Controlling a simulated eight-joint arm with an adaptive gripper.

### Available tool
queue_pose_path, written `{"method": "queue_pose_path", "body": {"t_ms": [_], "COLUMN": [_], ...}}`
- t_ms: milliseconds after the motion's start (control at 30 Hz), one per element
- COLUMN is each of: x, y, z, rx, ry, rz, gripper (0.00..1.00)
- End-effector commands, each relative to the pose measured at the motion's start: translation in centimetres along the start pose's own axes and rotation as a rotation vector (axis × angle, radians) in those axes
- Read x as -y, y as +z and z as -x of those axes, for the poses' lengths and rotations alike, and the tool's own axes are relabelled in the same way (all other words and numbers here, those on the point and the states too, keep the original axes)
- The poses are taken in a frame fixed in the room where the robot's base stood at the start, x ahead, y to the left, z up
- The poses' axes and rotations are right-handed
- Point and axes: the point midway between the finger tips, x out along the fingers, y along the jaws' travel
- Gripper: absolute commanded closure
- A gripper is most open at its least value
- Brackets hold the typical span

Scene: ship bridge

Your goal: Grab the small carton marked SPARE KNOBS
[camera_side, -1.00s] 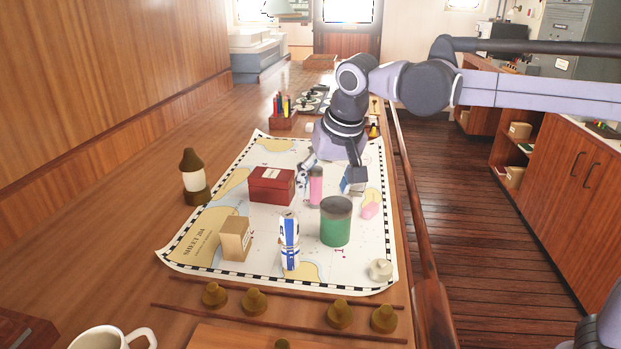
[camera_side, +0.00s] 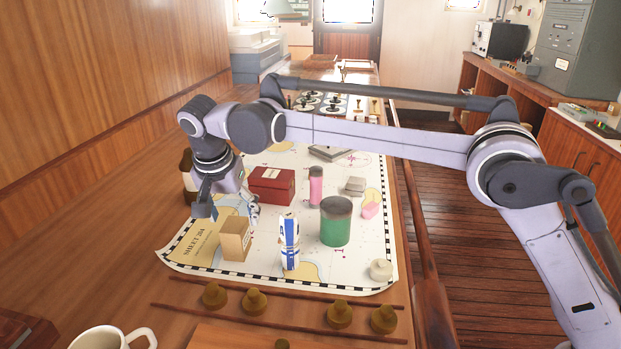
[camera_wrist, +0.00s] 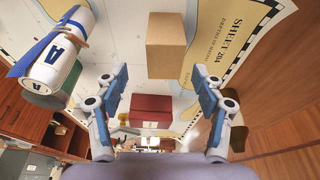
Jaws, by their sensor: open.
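A small tan carton (camera_side: 236,240) stands upright on the chart, near its left front part. It also shows in the wrist view (camera_wrist: 166,48), top centre, beyond my fingertips. I cannot read any marking on it. My gripper (camera_side: 228,208) hangs over the left side of the chart, just behind the carton. In the wrist view my gripper (camera_wrist: 162,78) has its two fingers spread wide with nothing held between them. The carton lies ahead of the gap, apart from both fingers as far as I can tell.
A dark red box (camera_side: 271,185) stands behind the carton. A blue-and-white roll (camera_side: 289,243) stands to its right, then a green can (camera_side: 335,222). A pink cylinder (camera_side: 316,186) is farther back. Brass knobs (camera_side: 254,302) line the front. Chart around the carton's left is clear.

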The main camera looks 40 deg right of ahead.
Motion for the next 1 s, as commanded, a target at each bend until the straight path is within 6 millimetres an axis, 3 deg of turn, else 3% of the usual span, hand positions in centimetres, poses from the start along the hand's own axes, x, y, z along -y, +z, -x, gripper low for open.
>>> {"method": "queue_pose_path", "body": {"t_ms": [100, 367, 700, 1000], "x": [0.0, 0.2, 0.6, 0.6], "y": [0.0, 0.0, 0.1, 0.1], "z": [-1.7, -3.6, -7.8, -8.2], "rx": [0.000, 0.000, 0.000, 0.000], "ry": [-0.001, -0.002, -0.002, -0.002], "rz": [0.001, 0.002, 0.001, 0.002], "gripper": [0.31, 0.31, 0.31, 0.31]}}
